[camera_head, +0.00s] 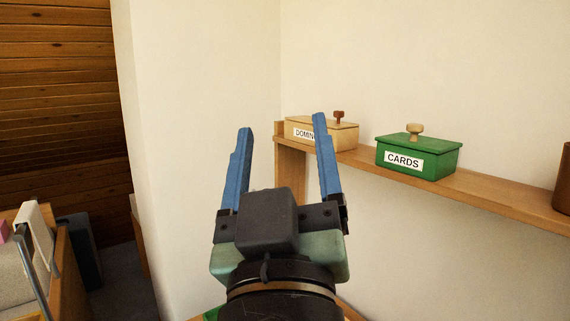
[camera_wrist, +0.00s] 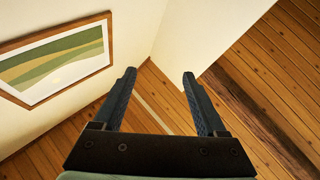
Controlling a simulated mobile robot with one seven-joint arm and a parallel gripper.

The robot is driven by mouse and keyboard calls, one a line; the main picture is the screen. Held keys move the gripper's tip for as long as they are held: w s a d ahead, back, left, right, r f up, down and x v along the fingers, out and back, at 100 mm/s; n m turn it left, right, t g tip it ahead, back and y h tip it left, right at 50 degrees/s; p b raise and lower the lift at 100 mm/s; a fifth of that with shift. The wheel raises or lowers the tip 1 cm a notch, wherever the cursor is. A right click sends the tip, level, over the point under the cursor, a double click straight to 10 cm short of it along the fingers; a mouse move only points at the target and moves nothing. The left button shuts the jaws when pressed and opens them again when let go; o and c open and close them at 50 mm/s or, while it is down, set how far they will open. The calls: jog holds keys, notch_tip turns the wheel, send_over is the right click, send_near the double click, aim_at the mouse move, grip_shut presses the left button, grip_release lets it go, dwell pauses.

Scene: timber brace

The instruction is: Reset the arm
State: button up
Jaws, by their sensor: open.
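My gripper (camera_head: 283,145) is raised in the middle of the head view, its two blue fingers spread wide and pointing up. Nothing is between the fingers. The wrist view also shows my gripper (camera_wrist: 160,84) open and empty, with a white wall corner and wood planks beyond it. In the head view the right finger overlaps part of a pale wooden box and hides the end of its label.
A wooden shelf (camera_head: 490,194) on the right wall holds the pale box labelled "DOMIN..." (camera_head: 342,136), a green box labelled "CARDS" (camera_head: 418,157) and a brown cylinder (camera_head: 563,180). A framed picture (camera_wrist: 56,60) hangs on a wall. Furniture stands at lower left.

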jog(key=s+r+m+t, duration=0.2)
jog(key=s+r+t, duration=0.1)
jog(key=s+r, duration=0.3)
notch_tip(320, 180, up, 2)
jog(key=shift+s+d+m+t, duration=0.15)
jog(key=shift+s+m+t, duration=0.15)
jog(key=shift+s+m, duration=0.1)
